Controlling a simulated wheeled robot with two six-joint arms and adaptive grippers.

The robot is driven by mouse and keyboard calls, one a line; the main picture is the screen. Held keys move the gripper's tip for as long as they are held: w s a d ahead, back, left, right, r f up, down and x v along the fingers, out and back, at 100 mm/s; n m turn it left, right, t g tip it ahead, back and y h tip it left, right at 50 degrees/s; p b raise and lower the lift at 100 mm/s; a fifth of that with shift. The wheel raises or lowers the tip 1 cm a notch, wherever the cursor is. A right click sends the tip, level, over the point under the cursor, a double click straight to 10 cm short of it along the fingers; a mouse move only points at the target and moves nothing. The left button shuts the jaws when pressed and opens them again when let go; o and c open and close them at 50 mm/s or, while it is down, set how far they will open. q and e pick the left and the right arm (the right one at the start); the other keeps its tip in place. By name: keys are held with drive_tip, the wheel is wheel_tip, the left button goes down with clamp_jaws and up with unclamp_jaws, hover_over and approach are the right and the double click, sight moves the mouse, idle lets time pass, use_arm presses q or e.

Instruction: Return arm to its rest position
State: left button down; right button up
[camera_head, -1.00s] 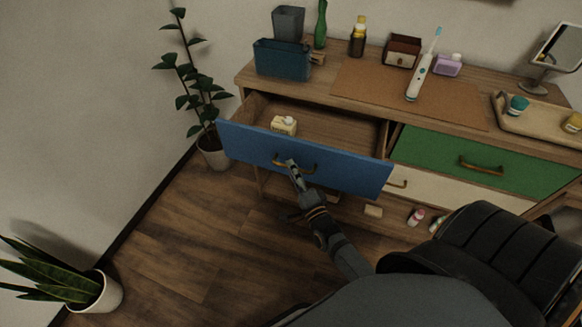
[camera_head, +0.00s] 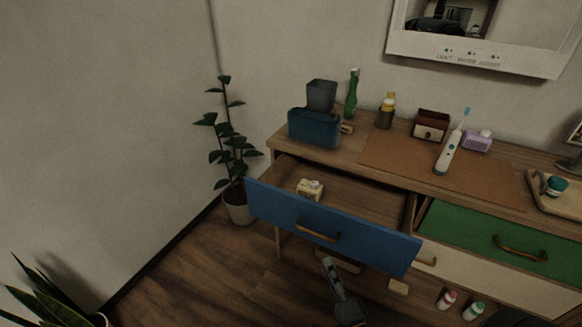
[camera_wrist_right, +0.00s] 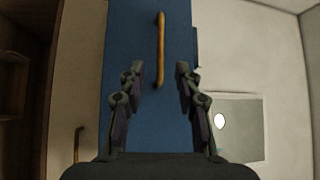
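My right gripper (camera_head: 328,264) is below the brass handle (camera_head: 317,231) of the blue drawer (camera_head: 370,243). In the right wrist view my right gripper (camera_wrist_right: 159,76) is open and empty, its fingers apart, with the handle (camera_wrist_right: 161,48) beyond and apart from it. The blue drawer front also fills the middle of that view (camera_wrist_right: 150,120). The drawer is pulled out, and a small cream carton (camera_head: 310,189) stands inside it. My left gripper is not in view.
The dresser top holds a teal box (camera_head: 314,129), a green bottle (camera_head: 352,94), a toothbrush (camera_head: 449,150) and a tray (camera_head: 560,203). A green drawer (camera_head: 480,235) is at right. A potted plant (camera_head: 236,170) stands left. Small bottles (camera_head: 447,299) lie low at right.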

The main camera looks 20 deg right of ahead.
drive_tip(key=s+d+f+n+g+y+p, duration=0.1)
drive_tip(key=s+f+n+g+p, duration=0.35)
drive_tip(key=f, duration=0.75)
drive_tip(key=s+f+n+g+p, duration=0.3)
drive_tip(key=s+f+n+g, duration=0.25)
drive_tip(key=f, duration=0.65)
drive_tip(key=s+d+f+n+g+p, duration=0.1)
drive_tip(key=s+f+n+g, duration=0.3)
drive_tip(key=s, duration=0.5)
drive_tip(key=s+d+f+n+g+p, duration=0.1)
drive_tip(key=s+f+n+g+p, duration=0.1)
drive_tip(key=s, duration=0.7)
wheel_tip(320, 180, down, 3)
drive_tip(key=shift+s+r+n+g, duration=0.15)
drive_tip(key=shift+s+n+g, duration=0.25)
drive_tip(key=shift+n+g, duration=0.65)
drive_tip(key=shift+a, duration=0.1)
